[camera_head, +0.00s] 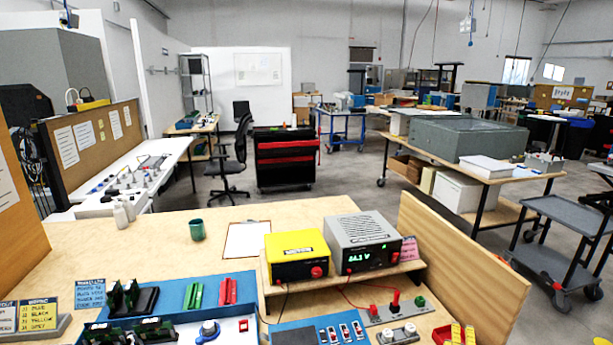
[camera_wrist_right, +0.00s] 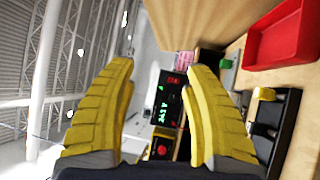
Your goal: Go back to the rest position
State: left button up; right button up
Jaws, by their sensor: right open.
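My right gripper (camera_wrist_right: 156,82) shows in the right wrist view. Its two yellow ribbed fingers stand wide apart with nothing between their tips. Beyond them, some way off, is the grey power unit (camera_wrist_right: 168,112) with its lit green display, seen turned on its side. In the head view the same grey unit (camera_head: 363,241) stands on a wooden shelf beside a yellow unit (camera_head: 296,256). My left gripper is in neither view. Yellow pieces over red show at the head view's bottom edge; I cannot tell what they are.
A red bin (camera_wrist_right: 284,38) is at the upper right of the wrist view. The wooden bench (camera_head: 130,245) holds a green cup (camera_head: 197,230), a clipboard (camera_head: 246,240), a blue board (camera_head: 182,298) and a terminal panel (camera_head: 394,314). A wooden side panel (camera_head: 465,262) rises at right.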

jog(key=s+a+f+m+g+y, duration=0.25)
jog(key=s+f+g, duration=0.45)
jog(key=s, duration=0.5)
jog(key=s+a+f+m+g+y, duration=0.15)
jog(key=s+f+m+g, duration=0.25)
jog(key=s+f, duration=0.65)
jog(key=s+a+f+g+y, duration=0.1)
jog(key=s+a+f, duration=0.1)
jog(key=f, duration=0.8)
jog(key=s+a+f+g+y, duration=0.1)
jog(key=a+f, duration=0.1)
jog(key=f, duration=0.7)
jog(key=s+a+f+g+y, duration=0.1)
jog(key=s+a+f, duration=0.1)
jog(key=f, duration=0.8)
jog(key=s+f+m+g+y, duration=0.1)
jog(key=s+f+m+g, duration=0.2)
jog(key=s+f, duration=1.7)
jog(key=shift+s+f, duration=0.3)
jog(key=shift+s, duration=0.7)
